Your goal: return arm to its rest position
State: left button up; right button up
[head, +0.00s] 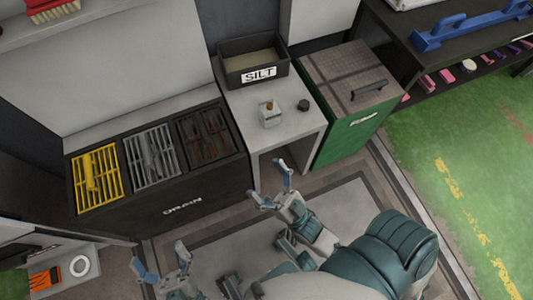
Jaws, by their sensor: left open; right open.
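My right gripper (268,180) is open and empty, its two blue-tipped fingers apart. It is in front of the grey stand (292,133), over the lower middle of the view. My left gripper (161,260) is open and empty at the lower left, below the black drain cabinet (150,209), with its blue fingertips spread. Both grippers look clear of the objects around them. Much of the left arm is cut off by the bottom edge.
A black SILT bin (254,80), a small jar-like container (270,114) and a dark knob (304,105) are on the stand. Yellow (97,179), grey (153,157) and rusty (206,139) grates lie on the cabinet. A green lidded box (349,128) stands right. Green floor (450,150) is open.

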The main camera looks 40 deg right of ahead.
dwell(0.3)
